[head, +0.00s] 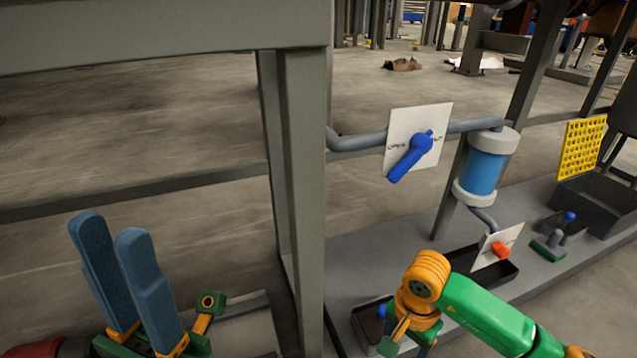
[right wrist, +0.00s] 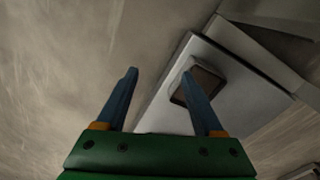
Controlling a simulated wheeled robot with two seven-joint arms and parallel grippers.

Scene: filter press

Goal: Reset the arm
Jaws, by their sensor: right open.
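The arm and its grippers are my own. My left gripper (head: 112,226) is at the lower left of the head view, its two blue fingers pointing up with a gap between them and nothing in it. My right arm (head: 485,312), green with an orange joint, comes in from the lower right over the bench; its fingers are not clear there. In the right wrist view my right gripper (right wrist: 159,72) is open, its blue fingers apart and empty. A pale flat surface with a dark square piece (right wrist: 200,86) lies beyond the right-hand finger.
A grey frame post (head: 300,180) stands between my arms. A blue valve handle (head: 411,157) on a white plate, a blue filter cylinder (head: 484,172), a red knob (head: 502,249), a black bin (head: 600,203) and a yellow panel (head: 582,147) are on the right.

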